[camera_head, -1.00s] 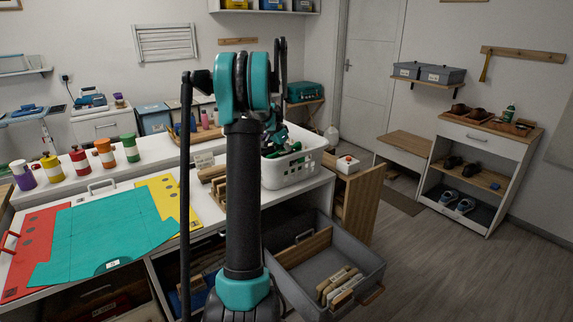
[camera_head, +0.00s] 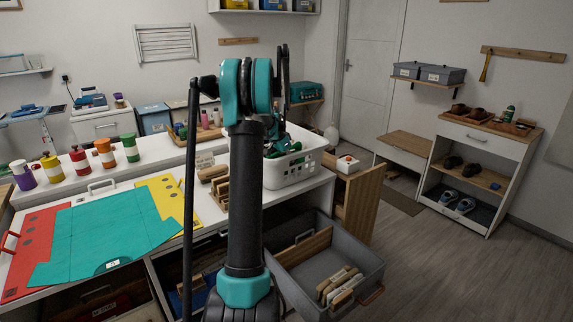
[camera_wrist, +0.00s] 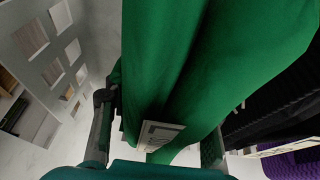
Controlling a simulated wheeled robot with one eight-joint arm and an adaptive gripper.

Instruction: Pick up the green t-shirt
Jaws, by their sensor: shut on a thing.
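The green t-shirt (camera_wrist: 215,60) fills the middle of the wrist view as folded cloth, with a pale label (camera_wrist: 160,135) near its lower end. My gripper (camera_wrist: 158,130) is shut on it, with a dark finger on each side of the cloth. In the head view, the white basket (camera_head: 295,174) stands on the counter, and my gripper (camera_head: 275,142) is at it, mostly hidden behind my arm. A little green cloth shows in the basket there. I cannot tell whether the t-shirt is clear of the basket.
Black cloth (camera_wrist: 270,112) and purple cloth (camera_wrist: 292,163) lie right of the t-shirt. The basket's holed wall (camera_wrist: 50,62) is at left. Wooden pieces (camera_head: 214,180) stand left of the basket. An open grey drawer (camera_head: 335,262) juts out below the counter.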

